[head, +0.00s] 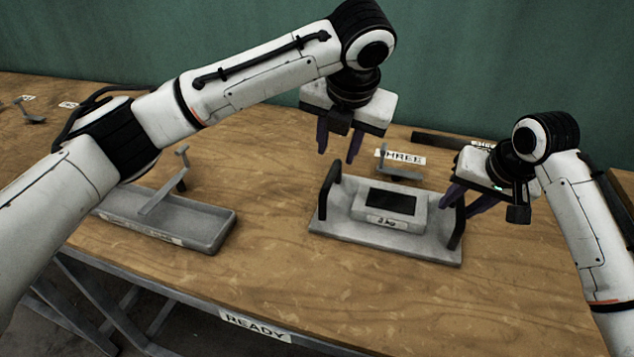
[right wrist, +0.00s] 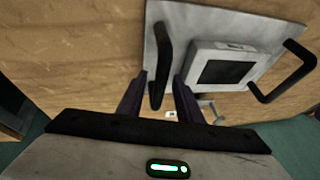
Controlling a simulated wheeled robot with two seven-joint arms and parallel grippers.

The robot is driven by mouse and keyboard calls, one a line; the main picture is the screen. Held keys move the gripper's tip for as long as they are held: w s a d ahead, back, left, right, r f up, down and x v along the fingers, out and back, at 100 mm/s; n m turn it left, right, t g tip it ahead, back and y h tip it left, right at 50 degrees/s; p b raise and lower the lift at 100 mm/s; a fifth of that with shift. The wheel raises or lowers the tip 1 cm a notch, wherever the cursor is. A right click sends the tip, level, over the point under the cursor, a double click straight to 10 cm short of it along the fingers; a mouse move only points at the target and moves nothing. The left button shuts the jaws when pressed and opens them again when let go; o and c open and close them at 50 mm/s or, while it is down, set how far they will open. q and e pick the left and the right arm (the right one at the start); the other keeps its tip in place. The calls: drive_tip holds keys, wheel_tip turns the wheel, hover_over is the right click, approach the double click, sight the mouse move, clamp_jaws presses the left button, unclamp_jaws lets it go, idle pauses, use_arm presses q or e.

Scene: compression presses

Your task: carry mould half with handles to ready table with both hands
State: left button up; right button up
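The mould half (head: 340,222) is a grey plate with a raised block and a dark recess. It lies flat on the wooden table (head: 290,290) whose front edge carries a READY sign (head: 254,326). Black handles stand at its left (head: 330,188) and right (head: 457,228) ends. My left gripper (head: 338,152) is open and empty, above the left handle and apart from it. My right gripper (head: 457,203) is open at the right handle. In the right wrist view that handle (right wrist: 162,62) shows between the parted fingers; I cannot tell how deep it sits.
A shallow grey tray (head: 222,222) with a grey bracket (head: 165,193) stands to the left. The table in front is clear.

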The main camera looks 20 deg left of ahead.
drive_tip(key=v, duration=1.2)
